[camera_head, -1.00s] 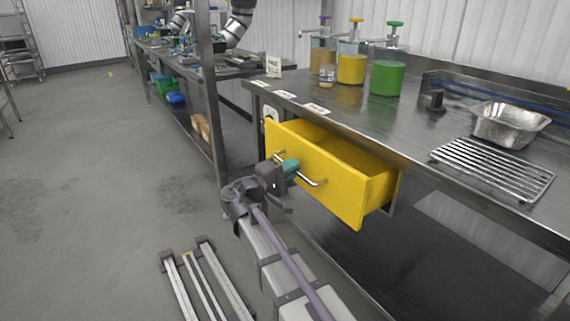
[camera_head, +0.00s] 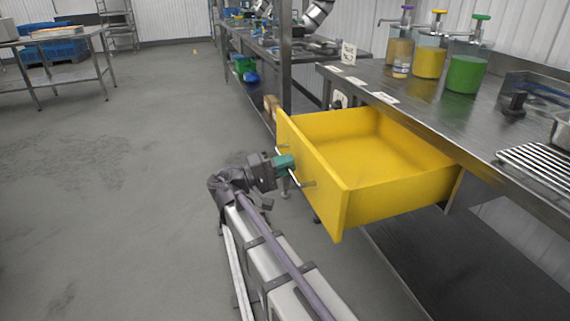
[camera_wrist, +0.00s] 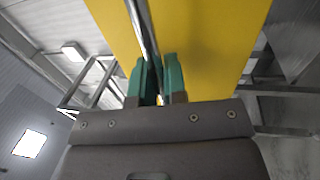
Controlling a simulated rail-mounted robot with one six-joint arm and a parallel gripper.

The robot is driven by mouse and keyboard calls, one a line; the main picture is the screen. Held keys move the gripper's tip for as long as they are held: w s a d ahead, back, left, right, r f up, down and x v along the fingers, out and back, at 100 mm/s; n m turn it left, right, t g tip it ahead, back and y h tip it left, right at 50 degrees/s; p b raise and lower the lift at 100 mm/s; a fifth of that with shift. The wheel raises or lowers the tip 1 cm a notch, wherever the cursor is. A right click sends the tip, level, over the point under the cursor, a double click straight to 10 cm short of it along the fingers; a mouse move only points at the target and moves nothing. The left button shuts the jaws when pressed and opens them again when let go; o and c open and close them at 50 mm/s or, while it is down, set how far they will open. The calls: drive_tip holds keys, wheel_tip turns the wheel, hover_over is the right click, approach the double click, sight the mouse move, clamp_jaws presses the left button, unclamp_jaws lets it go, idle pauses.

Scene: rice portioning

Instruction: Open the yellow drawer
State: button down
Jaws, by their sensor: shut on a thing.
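The yellow drawer (camera_head: 385,185) stands pulled well out from under the steel counter in the head view, and its inside looks empty. Its front panel also fills the upper part of the wrist view (camera_wrist: 210,40). A metal bar handle (camera_head: 304,183) runs across the front. My gripper (camera_head: 285,163) has green fingers and is at the handle, in front of the drawer. In the wrist view my gripper (camera_wrist: 158,80) is shut with the handle bar (camera_wrist: 143,30) between its two fingers.
The steel counter (camera_head: 430,112) carries pump dispensers with purple, yellow and green (camera_head: 466,72) tops, and a wire rack (camera_head: 540,165) at the right. A dark lower shelf (camera_head: 440,255) lies beneath. The grey floor at the left is open, with a table (camera_head: 50,75) farther back.

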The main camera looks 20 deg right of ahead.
drive_tip(key=c, duration=1.2)
unclamp_jaws()
drive_tip(key=a, duration=0.3)
drive_tip(key=a+f+b, duration=0.1)
drive_tip(key=a, duration=0.3)
drive_tip(key=a+f+b, duration=0.1)
drive_tip(key=a, duration=0.2)
drive_tip(key=shift+s+a, duration=0.15)
drive_tip(key=shift+a, duration=0.1)
